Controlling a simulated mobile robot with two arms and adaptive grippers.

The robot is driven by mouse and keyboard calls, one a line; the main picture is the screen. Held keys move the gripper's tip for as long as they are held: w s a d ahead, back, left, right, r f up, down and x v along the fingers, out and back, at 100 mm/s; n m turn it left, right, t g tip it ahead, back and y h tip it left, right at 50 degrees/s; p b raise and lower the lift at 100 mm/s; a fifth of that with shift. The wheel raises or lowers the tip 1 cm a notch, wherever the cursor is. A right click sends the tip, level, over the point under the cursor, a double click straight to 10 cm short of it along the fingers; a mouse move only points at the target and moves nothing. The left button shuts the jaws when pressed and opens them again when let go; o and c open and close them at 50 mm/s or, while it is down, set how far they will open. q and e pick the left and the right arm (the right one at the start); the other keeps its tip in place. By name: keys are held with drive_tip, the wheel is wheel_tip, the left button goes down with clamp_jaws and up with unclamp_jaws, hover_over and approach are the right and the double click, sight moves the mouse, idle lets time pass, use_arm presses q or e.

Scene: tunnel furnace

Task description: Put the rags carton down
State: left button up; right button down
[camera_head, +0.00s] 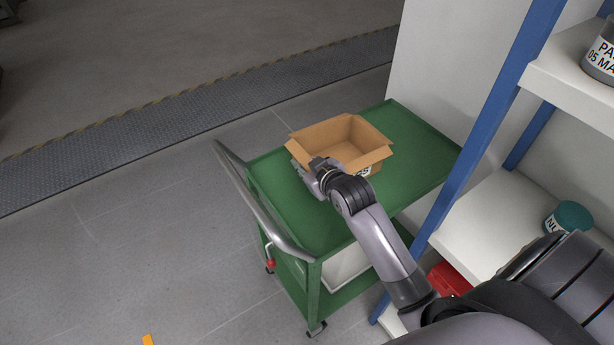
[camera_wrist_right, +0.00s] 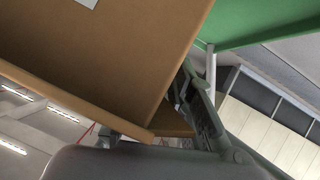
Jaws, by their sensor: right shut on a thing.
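The rags carton (camera_head: 322,137) is an open, empty brown box with its flaps spread, over the green trolley's top in the head view. Part of a printed label shows on its near side, mostly hidden by my arm. My right gripper (camera_head: 318,168) is shut on the carton's near left side; its fingertips are partly hidden. In the right wrist view the carton (camera_wrist_right: 100,50) fills the upper left, close against the gripper (camera_wrist_right: 195,110). I cannot tell whether its bottom touches the trolley's green top (camera_head: 415,150). My left gripper is not in view.
The trolley has a grey handle (camera_head: 255,200) at its left and a white box (camera_head: 347,266) on its lower shelf. A blue-framed shelf rack (camera_head: 490,125) stands close at right, holding a teal-lidded tub (camera_head: 568,218) and a grey can. Bare green surface lies around the carton.

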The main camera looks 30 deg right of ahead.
wheel_tip(320, 180, down, 5)
drive_tip(key=shift+r, duration=0.2)
drive_tip(key=c, duration=1.4)
unclamp_jaws()
drive_tip(key=shift+o, duration=0.2)
drive_tip(key=v, duration=1.2)
